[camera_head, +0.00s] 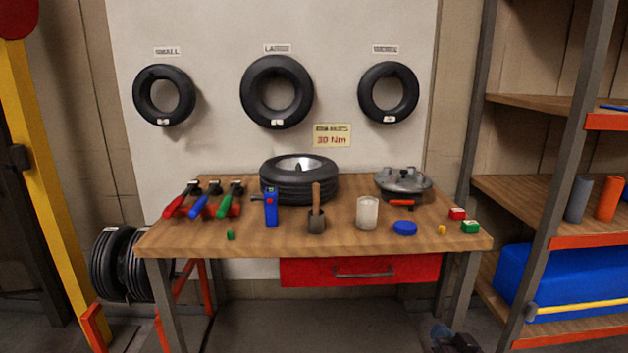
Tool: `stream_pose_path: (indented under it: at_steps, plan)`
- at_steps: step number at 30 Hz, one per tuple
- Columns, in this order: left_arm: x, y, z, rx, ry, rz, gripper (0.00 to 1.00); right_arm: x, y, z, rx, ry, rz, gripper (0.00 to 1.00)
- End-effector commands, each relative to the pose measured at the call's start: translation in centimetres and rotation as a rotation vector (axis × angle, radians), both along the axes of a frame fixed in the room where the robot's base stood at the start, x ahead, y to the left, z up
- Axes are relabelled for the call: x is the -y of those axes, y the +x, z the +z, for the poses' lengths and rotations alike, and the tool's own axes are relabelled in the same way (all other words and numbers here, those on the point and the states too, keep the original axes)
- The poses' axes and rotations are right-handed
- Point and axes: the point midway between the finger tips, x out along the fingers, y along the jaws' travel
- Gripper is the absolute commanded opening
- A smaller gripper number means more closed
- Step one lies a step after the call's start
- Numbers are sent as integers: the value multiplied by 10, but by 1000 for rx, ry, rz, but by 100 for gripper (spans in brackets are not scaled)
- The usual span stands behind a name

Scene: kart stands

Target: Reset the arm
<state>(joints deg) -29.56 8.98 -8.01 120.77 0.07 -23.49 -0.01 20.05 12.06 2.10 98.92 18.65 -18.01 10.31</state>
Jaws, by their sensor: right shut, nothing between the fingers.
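My right gripper (452,338) shows only in part, as a dark shape at the bottom edge, right of centre. It is shut and empty, low in front of the right table leg and apart from the things on the table. My left gripper is not in view. The wooden worktable (270,240) stands in front, with its red drawer (315,270) shut.
On the table are a wheel (299,188), a metal hub (403,184), a blue tool (271,207), a mallet (316,212), a white cup (367,213), a blue lid (404,228) and coloured-handled tools (205,206). Shelves (545,195) stand right, a yellow post (45,150) left.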

Motion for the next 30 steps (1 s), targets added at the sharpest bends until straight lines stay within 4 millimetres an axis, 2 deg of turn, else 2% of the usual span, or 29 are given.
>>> stream_pose_path:
  at_steps: [1, 6, 12, 20, 24, 27, 30]
  plan:
    - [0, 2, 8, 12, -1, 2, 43, -1, -20, 2, -8, -64, 3, 0]
    - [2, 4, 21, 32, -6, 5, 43, -3, -84, -12, -60, -257, 18, 0]
    - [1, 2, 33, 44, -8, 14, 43, -4, -160, -27, -138, -395, 28, 0]
    - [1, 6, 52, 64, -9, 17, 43, -3, -261, -45, -265, -441, 26, 0]
    - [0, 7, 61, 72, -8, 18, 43, -2, -313, -60, -351, -425, 24, 0]
    - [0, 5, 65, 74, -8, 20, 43, 2, -341, -70, -405, -419, 19, 0]
    - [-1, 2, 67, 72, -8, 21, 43, 5, -359, -77, -440, -416, 13, 0]
